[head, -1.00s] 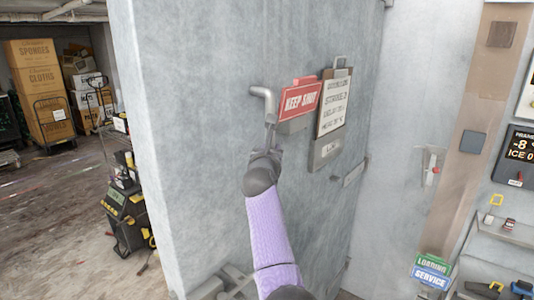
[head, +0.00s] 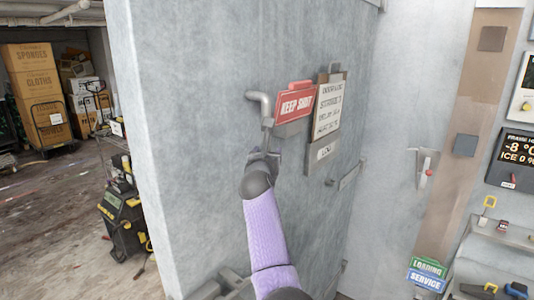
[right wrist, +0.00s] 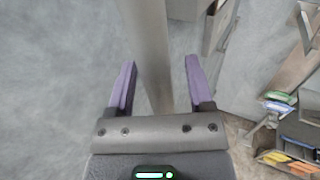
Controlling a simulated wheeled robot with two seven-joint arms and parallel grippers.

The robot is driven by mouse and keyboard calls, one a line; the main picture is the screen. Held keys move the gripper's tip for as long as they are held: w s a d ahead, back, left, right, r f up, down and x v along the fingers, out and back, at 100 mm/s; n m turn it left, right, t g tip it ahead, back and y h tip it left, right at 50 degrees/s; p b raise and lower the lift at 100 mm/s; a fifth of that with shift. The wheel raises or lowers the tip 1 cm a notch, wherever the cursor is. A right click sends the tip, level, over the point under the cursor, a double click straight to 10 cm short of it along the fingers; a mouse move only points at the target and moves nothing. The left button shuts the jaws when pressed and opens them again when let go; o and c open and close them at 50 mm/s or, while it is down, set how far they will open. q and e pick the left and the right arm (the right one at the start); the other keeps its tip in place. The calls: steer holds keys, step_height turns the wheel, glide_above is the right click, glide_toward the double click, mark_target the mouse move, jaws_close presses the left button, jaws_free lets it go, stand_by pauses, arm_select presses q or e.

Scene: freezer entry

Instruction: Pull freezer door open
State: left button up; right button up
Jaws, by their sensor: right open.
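The freezer door (head: 210,190) is a large grey slab filling the middle of the head view, its pale left edge showing. Its bent metal handle (head: 261,103) is on its face, left of a red "KEEP SHUT" sign (head: 296,103). My right gripper (head: 266,140) is at the lower part of the handle. In the right wrist view the handle bar (right wrist: 147,40) runs between the two open purple fingers of my right gripper (right wrist: 160,62), with gaps on both sides; I see no grip on it. My left gripper is not in view.
A clipboard sign (head: 328,112) hangs right of the red sign. Stacked boxes (head: 30,85) and a black and yellow machine (head: 122,222) stand left beyond the door edge. A wall display (head: 517,155) and a cluttered shelf (head: 500,235) are at the right. Open floor shows at left.

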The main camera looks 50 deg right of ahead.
steer(key=b+v, duration=0.2)
steer(key=v, duration=0.7)
steer(key=shift+s+a, duration=0.2)
steer(key=shift+a, duration=0.05)
steer(key=shift+f, duration=0.1)
